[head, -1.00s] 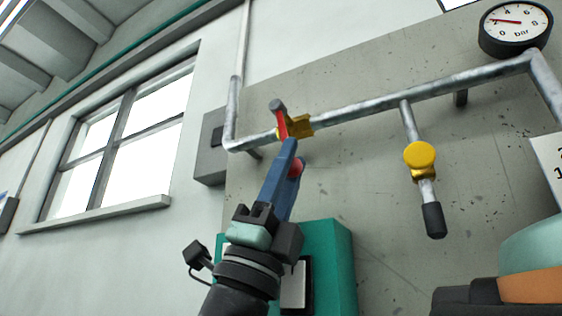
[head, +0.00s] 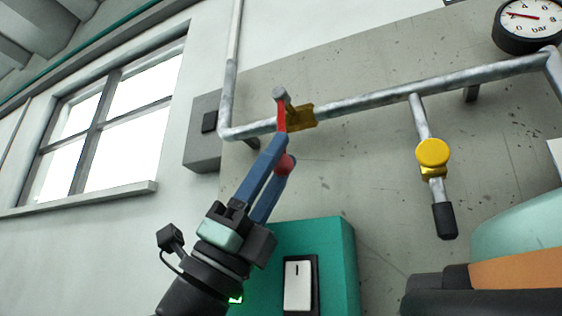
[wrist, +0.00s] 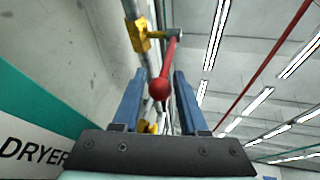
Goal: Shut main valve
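The main valve has a yellow body (head: 300,117) on the grey pipe and a red lever (head: 281,116) with a red ball knob (head: 285,164). The lever hangs down from a grey hub, across the line of the pipe. My gripper (head: 284,148) reaches up from below with its blue fingers apart around the lever's knob end. In the wrist view, the red knob (wrist: 159,89) shows between the two open fingers (wrist: 160,73), with a gap on each side. The lever runs up beyond the fingertips to the hub. Whether a finger touches it I cannot tell.
A branch pipe with a yellow round-handled valve (head: 432,153) hangs to the right. A pressure gauge (head: 530,22) sits at top right. A teal cabinet (head: 338,250) stands below my gripper. A grey box (head: 203,145) is on the wall left of the pipe.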

